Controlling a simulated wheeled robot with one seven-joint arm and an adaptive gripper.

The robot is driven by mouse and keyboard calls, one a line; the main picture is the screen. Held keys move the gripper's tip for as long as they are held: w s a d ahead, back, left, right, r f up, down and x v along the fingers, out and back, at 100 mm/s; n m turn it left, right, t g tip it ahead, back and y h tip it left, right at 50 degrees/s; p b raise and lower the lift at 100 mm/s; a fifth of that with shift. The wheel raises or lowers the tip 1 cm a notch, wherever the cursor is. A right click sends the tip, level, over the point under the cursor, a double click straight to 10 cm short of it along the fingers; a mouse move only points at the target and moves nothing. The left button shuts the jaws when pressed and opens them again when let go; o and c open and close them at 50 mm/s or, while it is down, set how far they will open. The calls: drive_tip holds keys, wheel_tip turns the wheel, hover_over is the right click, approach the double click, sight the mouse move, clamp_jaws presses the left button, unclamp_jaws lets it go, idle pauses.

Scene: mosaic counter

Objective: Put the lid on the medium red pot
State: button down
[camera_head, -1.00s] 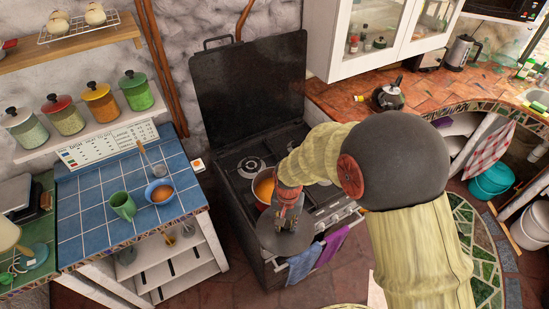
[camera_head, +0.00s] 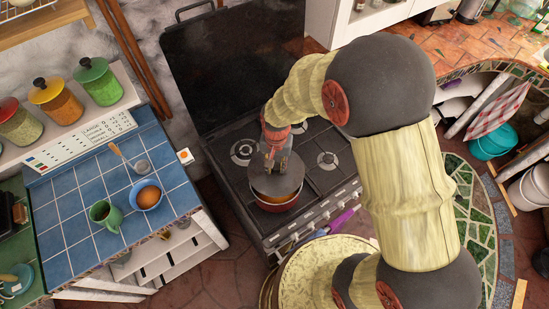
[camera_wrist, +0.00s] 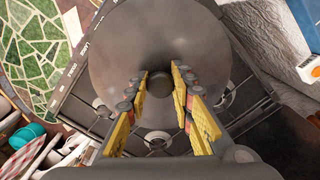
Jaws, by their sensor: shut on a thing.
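The lid (camera_head: 283,183) is a dark grey disc in my gripper (camera_head: 275,156), directly over the red pot (camera_head: 279,205) on the stove's front left. The lid covers most of the pot's opening; a strip of orange shows beneath its front edge. I cannot tell whether the lid touches the rim. In the wrist view my gripper (camera_wrist: 160,72) has its yellow-sided fingers on either side of the dark round knob (camera_wrist: 159,86), shut on it. There the lid (camera_wrist: 125,45) fills the upper middle and hides the pot.
The stove (camera_head: 325,180) has free burners behind and right of the pot; its raised black cover (camera_head: 235,70) stands behind. A blue tiled counter (camera_head: 75,205) to the left holds a green mug (camera_head: 104,214), a blue bowl (camera_head: 146,196) and a ladle (camera_head: 140,165).

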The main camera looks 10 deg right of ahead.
sight(276, 174)
drive_tip(key=shift+s+f+b, duration=0.1)
drive_tip(key=shift+f+b, duration=0.2)
drive_tip(key=shift+f, duration=0.2)
drive_tip(key=shift+f+b, duration=1.45)
drive_tip(key=shift+f, duration=0.75)
drive_tip(key=shift+s, duration=0.1)
drive_tip(key=shift+f+b, duration=0.3)
drive_tip(key=shift+f, duration=0.25)
drive_tip(key=c, duration=1.5)
unclamp_jaws()
drive_tip(key=shift+o, duration=0.2)
drive_tip(key=o, duration=0.4)
